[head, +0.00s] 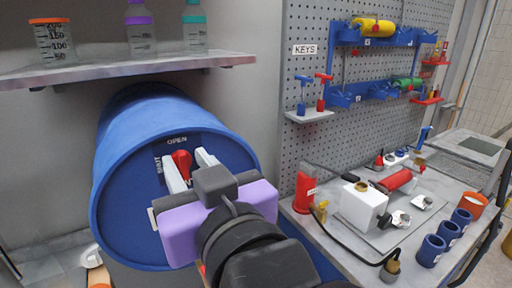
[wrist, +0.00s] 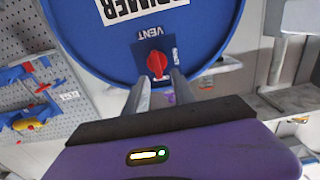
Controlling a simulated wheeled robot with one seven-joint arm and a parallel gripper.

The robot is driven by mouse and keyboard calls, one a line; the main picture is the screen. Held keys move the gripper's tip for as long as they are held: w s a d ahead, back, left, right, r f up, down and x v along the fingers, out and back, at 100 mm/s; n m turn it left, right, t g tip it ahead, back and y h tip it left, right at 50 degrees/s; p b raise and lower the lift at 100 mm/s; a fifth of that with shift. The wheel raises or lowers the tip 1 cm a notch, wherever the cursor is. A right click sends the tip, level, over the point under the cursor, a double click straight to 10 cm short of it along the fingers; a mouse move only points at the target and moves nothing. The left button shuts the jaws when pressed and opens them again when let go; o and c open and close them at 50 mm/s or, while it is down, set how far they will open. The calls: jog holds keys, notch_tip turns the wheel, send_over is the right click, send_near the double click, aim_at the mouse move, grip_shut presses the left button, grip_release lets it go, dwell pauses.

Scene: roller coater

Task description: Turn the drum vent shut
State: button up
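The blue drum (head: 118,190) lies on its side with its round end facing me. It also shows in the wrist view (wrist: 95,45). The red vent knob (head: 182,161) sits on that end, with OPEN printed above it and SHUT to its left in the head view. Its handle points roughly up toward OPEN. In the wrist view the knob (wrist: 156,63) is on a dark plate under the word VENT. My gripper (head: 184,157) is open, with one pale finger on each side of the knob; a gap shows between fingers and knob. Contact cannot be told.
A shelf (head: 120,70) with several bottles is above the drum. A pegboard (head: 310,140) with tools and a cluttered workbench (head: 340,255) stand to the right. A red cylinder (head: 304,192) is at the bench's near left corner, close to my gripper's right side.

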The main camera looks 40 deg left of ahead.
jog(key=shift+x, duration=1.15)
grip_shut()
